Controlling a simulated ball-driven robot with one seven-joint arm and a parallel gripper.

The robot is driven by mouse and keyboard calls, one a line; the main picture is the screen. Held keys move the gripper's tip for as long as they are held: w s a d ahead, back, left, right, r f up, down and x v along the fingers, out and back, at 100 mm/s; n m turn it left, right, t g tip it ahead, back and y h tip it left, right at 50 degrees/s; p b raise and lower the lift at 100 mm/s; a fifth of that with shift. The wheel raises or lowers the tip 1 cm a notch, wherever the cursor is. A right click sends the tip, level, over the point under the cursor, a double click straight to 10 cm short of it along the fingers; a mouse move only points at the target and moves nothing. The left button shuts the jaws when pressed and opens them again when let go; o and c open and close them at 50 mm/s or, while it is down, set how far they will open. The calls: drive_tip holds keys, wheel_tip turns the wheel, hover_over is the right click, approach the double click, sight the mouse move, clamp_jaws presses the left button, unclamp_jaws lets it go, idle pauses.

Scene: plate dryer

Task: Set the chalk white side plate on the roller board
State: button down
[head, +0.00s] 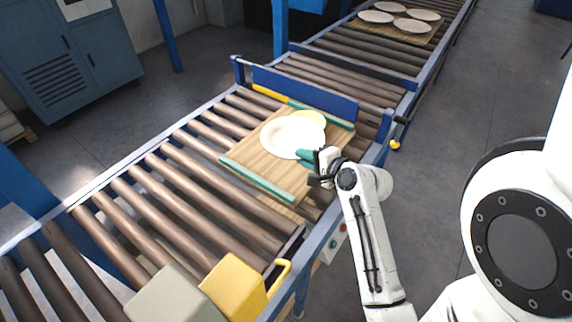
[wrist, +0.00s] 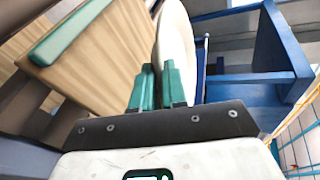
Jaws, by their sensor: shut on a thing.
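The chalk white side plate (head: 288,135) is held at its near rim by my gripper (head: 308,156), whose green fingers are shut on it. In the wrist view the plate (wrist: 176,50) shows nearly edge-on, between the fingertips of my gripper (wrist: 158,82). The roller board (head: 245,154) is a wooden board with green edge strips, lying on the conveyor rollers. It also shows in the wrist view (wrist: 105,60), left of the plate. The plate is over the board in the head view; I cannot tell whether it touches it.
A blue guard (head: 305,92) stands across the conveyor behind the board. Several plates (head: 375,17) lie on another board farther back. A yellow block (head: 234,286) and a grey block (head: 172,296) are at the near end.

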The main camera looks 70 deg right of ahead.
hover_over(287, 178)
wheel_tip(287, 178, down, 6)
drive_tip(key=shift+w+d+f, duration=0.1)
drive_tip(key=shift+f, duration=1.7)
drive_tip(key=c, duration=1.6)
unclamp_jaws()
drive_tip(key=shift+c, duration=0.2)
drive_tip(key=shift+o, duration=1)
drive_tip(key=b+v, duration=0.1)
drive_tip(key=v, duration=1.1)
